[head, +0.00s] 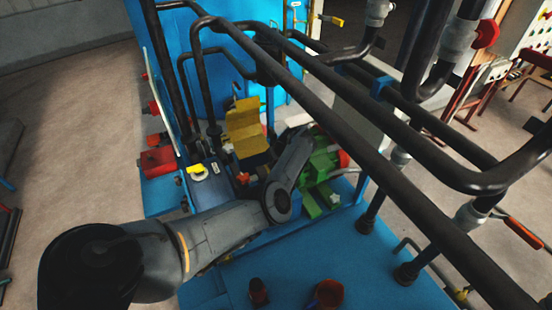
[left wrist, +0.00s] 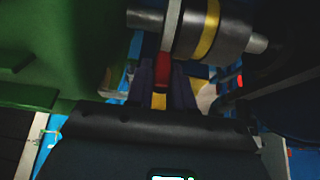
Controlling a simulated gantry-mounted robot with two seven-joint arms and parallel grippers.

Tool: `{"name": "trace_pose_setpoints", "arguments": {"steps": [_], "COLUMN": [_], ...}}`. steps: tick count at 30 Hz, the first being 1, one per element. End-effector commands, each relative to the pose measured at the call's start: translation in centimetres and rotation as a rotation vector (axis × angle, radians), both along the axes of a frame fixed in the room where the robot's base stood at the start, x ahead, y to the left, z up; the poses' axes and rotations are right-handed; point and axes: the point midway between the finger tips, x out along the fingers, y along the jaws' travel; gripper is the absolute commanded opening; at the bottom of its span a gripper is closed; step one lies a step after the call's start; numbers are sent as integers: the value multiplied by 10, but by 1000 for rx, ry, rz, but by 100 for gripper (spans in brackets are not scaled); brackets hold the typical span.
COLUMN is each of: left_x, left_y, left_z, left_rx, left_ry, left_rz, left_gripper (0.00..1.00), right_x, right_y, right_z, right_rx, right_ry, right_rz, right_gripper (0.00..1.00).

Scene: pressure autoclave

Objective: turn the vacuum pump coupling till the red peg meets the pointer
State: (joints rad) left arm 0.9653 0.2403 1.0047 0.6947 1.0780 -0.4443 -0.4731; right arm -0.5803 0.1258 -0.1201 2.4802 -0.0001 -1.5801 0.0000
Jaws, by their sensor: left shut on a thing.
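In the left wrist view, the coupling (left wrist: 208,30) is a grey metal cylinder with a yellow band and a pale ring or strip on its left part. The red peg (left wrist: 162,70) sticks out below it. My left gripper (left wrist: 163,80) has its two dark fingers on either side of the peg, shut on it. In the head view my left arm reaches in from the left to beside the green motor (head: 322,160), and its links hide the coupling and the gripper. I cannot make out the pointer with certainty. My right gripper is not in view.
A yellow cover (head: 246,128) stands up beside the arm. Thick dark pipes (head: 385,140) cross above the work area on the right. A blue tank (head: 225,60) stands behind. The blue base plate (head: 375,265) has bare room at the front, with two reddish cup-like parts (head: 328,293).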

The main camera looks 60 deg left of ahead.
Motion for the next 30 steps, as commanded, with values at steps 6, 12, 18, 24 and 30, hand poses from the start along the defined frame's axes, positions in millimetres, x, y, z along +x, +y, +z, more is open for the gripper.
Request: {"name": "trace_pose_setpoints", "arguments": {"steps": [6,12,18,24,30], "left_x": [-1,-1,-1,0,0], "left_y": [3,3,2,1,-3], "left_z": [2,2,1,1,8], "left_rx": [8,8,6,3,3], "left_ry": [0,0,0,-1,0], "left_rz": [2,2,2,1,2], "left_gripper": [0,0,43,43,43], "right_x": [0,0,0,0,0], "right_y": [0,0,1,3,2], "right_z": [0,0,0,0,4], "right_rx": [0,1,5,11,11], "right_ry": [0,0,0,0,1], "right_rz": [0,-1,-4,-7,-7], "right_gripper": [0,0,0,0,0]}}
